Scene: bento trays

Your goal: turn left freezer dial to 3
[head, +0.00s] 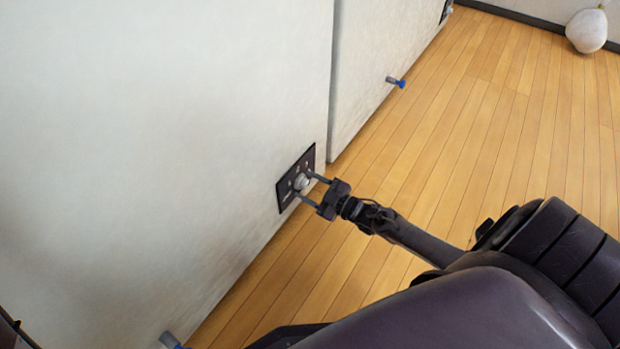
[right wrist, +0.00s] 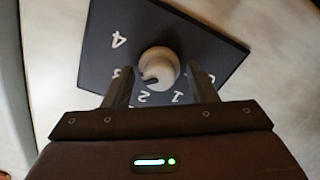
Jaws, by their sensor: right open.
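The left freezer dial is a pale round knob (head: 301,181) on a dark plate (head: 284,191), low on the white freezer front. In the right wrist view the knob (right wrist: 158,62) sits on the plate (right wrist: 208,38) with white numbers; 4, 2 and 1 are readable, and the 3 is partly hidden by a finger. A dark mark on the knob's lower left edge faces about between 2 and 3. My right gripper (head: 306,186) is open, with one finger on each side of the knob. I cannot tell if the fingers touch it. My left gripper is not in view.
The freezer front (head: 170,130) stands close on the left. A second white unit (head: 375,60) is beyond it, with another dark plate (head: 446,10). Blue-tipped pegs (head: 397,82) stick out low down. A whitish rounded object (head: 587,30) is at the far right. The wooden floor (head: 490,120) is otherwise clear.

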